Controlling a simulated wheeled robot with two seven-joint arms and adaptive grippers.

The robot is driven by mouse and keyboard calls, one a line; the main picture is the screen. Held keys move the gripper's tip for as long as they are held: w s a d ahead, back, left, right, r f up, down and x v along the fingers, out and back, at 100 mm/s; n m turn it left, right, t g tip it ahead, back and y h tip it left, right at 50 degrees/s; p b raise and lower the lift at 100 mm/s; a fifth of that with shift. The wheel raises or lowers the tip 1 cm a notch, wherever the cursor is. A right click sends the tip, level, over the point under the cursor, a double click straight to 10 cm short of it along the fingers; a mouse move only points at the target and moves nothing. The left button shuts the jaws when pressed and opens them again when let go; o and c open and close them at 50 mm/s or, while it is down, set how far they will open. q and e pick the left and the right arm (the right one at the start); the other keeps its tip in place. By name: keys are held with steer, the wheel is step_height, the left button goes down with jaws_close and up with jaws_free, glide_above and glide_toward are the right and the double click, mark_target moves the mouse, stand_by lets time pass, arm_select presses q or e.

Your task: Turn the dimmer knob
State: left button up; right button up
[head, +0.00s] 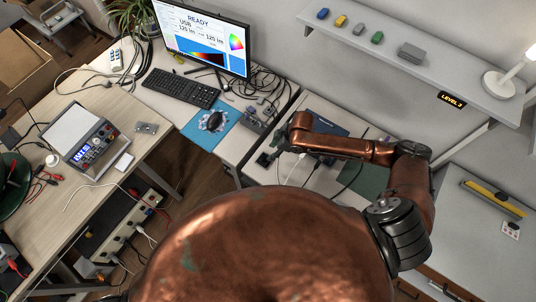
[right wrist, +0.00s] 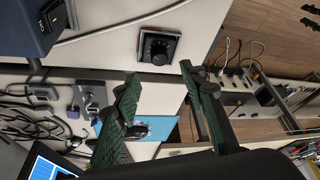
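The dimmer knob (right wrist: 159,50) is a round black knob on a small dark box with a pale frame. In the right wrist view it sits near a pale table's edge, just beyond my fingertips. In the head view the small dark dimmer box (head: 264,160) is at the table's front left edge, beside the end of my right arm. My right gripper (right wrist: 160,76) has two dark green ridged fingers spread wide apart. It is empty, with the knob ahead of the gap and not touching a finger. My left gripper is not in view.
A pale cable (right wrist: 120,28) runs along the table near the dimmer. A dark blue device (head: 325,122) stands behind my right arm. A desk with a monitor (head: 205,35), keyboard (head: 180,88) and tangled cables is to the left. A wall shelf (head: 440,80) is above right.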

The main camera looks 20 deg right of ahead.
steer(key=shift+v, duration=2)
stand_by(1.3)
